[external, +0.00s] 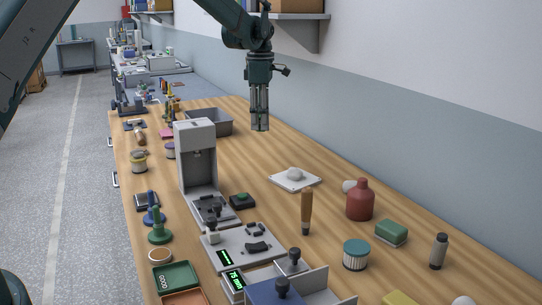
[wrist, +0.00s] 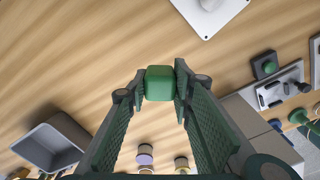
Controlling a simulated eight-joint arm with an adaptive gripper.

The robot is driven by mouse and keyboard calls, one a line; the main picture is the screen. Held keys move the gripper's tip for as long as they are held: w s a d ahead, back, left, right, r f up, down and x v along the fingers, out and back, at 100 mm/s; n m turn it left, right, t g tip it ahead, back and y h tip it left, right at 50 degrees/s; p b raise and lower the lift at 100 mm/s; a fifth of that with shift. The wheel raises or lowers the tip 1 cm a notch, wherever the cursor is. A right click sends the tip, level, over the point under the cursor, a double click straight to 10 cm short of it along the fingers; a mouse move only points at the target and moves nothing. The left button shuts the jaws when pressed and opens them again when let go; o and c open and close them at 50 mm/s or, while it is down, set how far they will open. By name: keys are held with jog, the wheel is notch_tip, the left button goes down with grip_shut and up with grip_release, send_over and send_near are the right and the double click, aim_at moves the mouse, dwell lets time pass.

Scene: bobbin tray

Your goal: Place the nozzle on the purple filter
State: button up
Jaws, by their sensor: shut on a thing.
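My gripper (external: 260,128) hangs high above the middle of the table, pointing down. In the wrist view its two fingers are shut on a small green block-like piece (wrist: 160,83), seen end-on. It may be the nozzle; its full shape does not show. The purple filter (wrist: 145,151) is a short round piece near the bottom edge of the wrist view, well away from the held piece. In the external view the purple filter (external: 171,150) stands on the table left of the grey machine, partly hidden by it.
A yellow-banded spool (external: 139,163) stands near the purple filter. The tall grey machine (external: 196,160) and an open grey bin (external: 230,123) are close by. A white plate (external: 310,181) with a white lump lies right of my gripper. Bare wood lies below my gripper.

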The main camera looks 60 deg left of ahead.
jog(key=s+a+r+n, duration=0.1)
jog(key=s+a+n, duration=0.3)
jog(key=s+a, duration=0.9)
jog(key=n, duration=0.3)
send_over(172, 144)
jog(key=shift+d+r+p, duration=0.25)
jog(key=shift+r+p, duration=0.15)
jog(key=shift+p, duration=0.05)
jog(key=shift+f, duration=0.15)
jog(key=shift+f, duration=3)
jog(key=shift+f+p, duration=0.3)
jog(key=shift+f, duration=1.55)
jog(key=shift+f, duration=0.25)
